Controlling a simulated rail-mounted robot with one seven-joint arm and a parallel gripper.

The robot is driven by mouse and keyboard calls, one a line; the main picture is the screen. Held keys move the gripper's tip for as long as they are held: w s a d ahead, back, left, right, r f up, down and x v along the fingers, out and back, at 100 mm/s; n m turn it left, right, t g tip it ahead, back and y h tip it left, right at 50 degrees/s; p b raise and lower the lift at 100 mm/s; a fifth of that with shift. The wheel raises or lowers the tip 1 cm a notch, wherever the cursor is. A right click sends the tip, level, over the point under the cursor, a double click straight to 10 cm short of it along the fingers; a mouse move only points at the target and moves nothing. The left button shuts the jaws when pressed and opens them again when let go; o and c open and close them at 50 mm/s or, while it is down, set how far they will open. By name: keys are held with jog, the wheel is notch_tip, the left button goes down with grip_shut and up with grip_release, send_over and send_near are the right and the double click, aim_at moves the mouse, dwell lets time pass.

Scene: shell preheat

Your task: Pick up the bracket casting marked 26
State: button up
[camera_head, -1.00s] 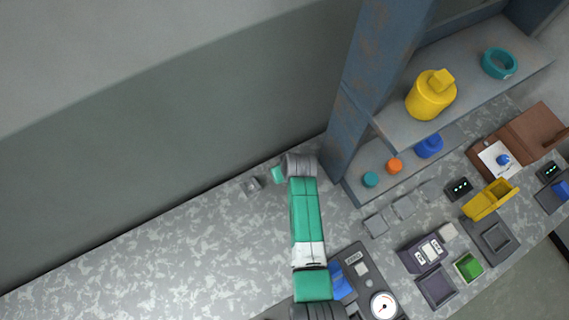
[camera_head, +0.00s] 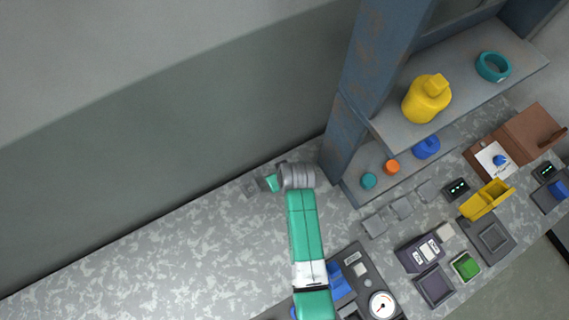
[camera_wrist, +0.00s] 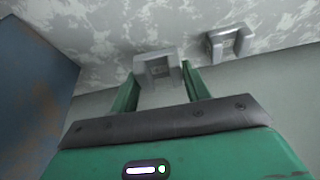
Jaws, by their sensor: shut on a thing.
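In the wrist view my gripper (camera_wrist: 160,70) has its two green fingers closed on either side of a grey bracket casting (camera_wrist: 157,66). A second grey bracket casting (camera_wrist: 229,41) stands apart to the right of it in that view. No number is readable on either casting. In the head view my gripper (camera_head: 271,183) is low at the back of the bench, just right of a small grey casting (camera_head: 250,189). My gripper and wrist partly hide that spot, so the held casting is hard to make out there.
A rusty blue shelf post (camera_head: 352,110) stands close to the right of my wrist. The shelf (camera_head: 400,133) carries a yellow container (camera_head: 427,99) and a teal ring (camera_head: 493,67). Flat grey pieces (camera_head: 402,208) lie right of my arm. The bench (camera_head: 150,265) at left is clear.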

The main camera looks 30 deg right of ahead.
jog(key=s+a, duration=0.2)
jog(key=s, duration=0.1)
jog(key=s+a+r, duration=0.1)
jog(key=s+a, duration=0.2)
jog(key=s+a+p, duration=0.1)
jog(key=s+a, duration=0.2)
jog(key=shift+s+a+r, duration=0.1)
jog(key=shift+s+r, duration=0.05)
jog(key=shift+s, duration=0.2)
